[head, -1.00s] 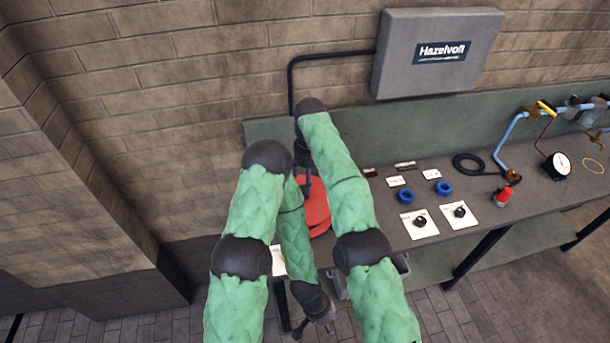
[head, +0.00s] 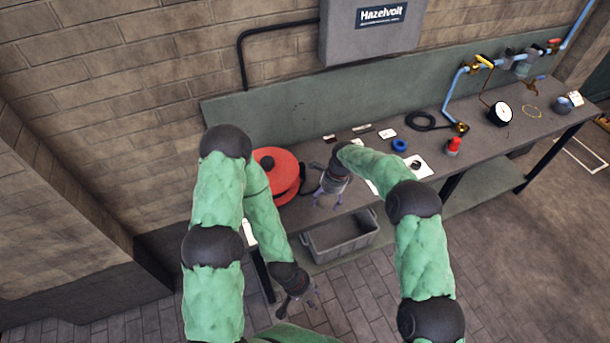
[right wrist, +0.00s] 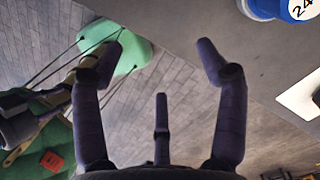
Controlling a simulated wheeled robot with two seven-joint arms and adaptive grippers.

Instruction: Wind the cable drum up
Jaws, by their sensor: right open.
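The red cable drum (head: 288,190) sits at the left end of the bench in the head view, with a dark knob on its top. A black cable shows by its right side. My right gripper (head: 326,200) is just right of the drum, apart from it, above the bench's front edge. In the right wrist view my right gripper (right wrist: 160,62) is open with nothing between its fingers. My left gripper (head: 298,300) hangs low in front of the bench, away from the drum; its fingers are too small to judge. My left forearm passes in front of the drum's left side.
A grey bin (head: 340,238) is below. A Hazelvolt box (head: 372,40) hangs on the wall.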

